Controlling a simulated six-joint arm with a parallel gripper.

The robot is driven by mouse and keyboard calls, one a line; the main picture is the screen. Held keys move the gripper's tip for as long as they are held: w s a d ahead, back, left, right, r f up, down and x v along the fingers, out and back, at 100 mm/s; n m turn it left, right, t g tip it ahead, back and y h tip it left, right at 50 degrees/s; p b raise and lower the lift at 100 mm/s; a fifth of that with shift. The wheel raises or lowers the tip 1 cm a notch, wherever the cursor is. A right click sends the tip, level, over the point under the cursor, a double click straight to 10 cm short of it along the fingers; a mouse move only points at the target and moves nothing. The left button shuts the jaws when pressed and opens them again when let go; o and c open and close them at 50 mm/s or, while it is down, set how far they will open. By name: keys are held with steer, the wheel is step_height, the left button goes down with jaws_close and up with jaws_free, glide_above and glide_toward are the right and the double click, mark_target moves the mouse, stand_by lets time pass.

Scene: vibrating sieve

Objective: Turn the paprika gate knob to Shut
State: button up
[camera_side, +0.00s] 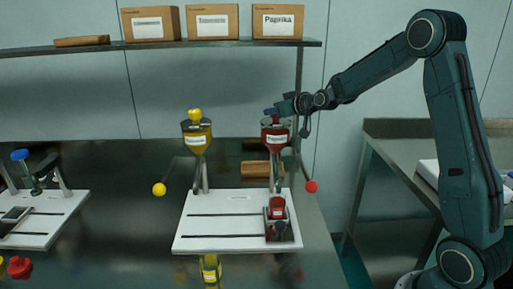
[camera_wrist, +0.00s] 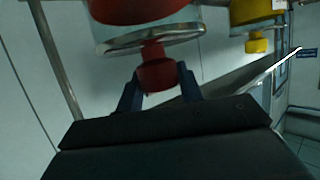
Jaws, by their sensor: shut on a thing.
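The paprika hopper (camera_side: 276,138) is a clear funnel of red powder with a label, on a stand above a white board. Its red knob (camera_wrist: 158,74) sits between the two dark fingers of my gripper (camera_wrist: 160,84) in the wrist view. The fingers are shut on the knob, one on each side. In the side view my gripper (camera_side: 271,112) reaches in from the right at the hopper's top and largely covers the knob. No Shut marking is legible, so I cannot tell the knob's setting.
A yellow hopper (camera_side: 197,137) with a yellow knob stands just left. A red ball lever (camera_side: 311,187) and a yellow ball lever (camera_side: 159,189) stick out beside the stands. A shelf (camera_side: 160,44) with labelled boxes runs above. A red jar (camera_side: 277,204) stands below the paprika hopper.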

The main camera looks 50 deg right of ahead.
steer(key=shift+a+m+g+h, duration=0.1)
steer(key=shift+m+g+h, duration=0.5)
steer(key=shift+m+h, duration=1.45)
steer(key=shift+m+g+h, duration=1.4)
steer(key=shift+m+h, duration=0.45)
steer(key=shift+h, duration=0.1)
steer(key=m+g+h, duration=0.2)
steer(key=m+g, duration=0.1)
steer(key=shift+m+g+h, duration=0.3)
steer(key=shift+m+g, duration=0.1)
steer(key=shift+m+g+h, duration=0.5)
steer(key=shift+m+g, duration=0.7)
steer(key=shift+g, duration=0.2)
steer(key=shift+m+g, duration=0.6)
steer(key=o, duration=1)
steer(key=shift+n+t+y, duration=0.3)
steer(key=shift+n+t, duration=0.9)
steer(key=shift+t, duration=0.2)
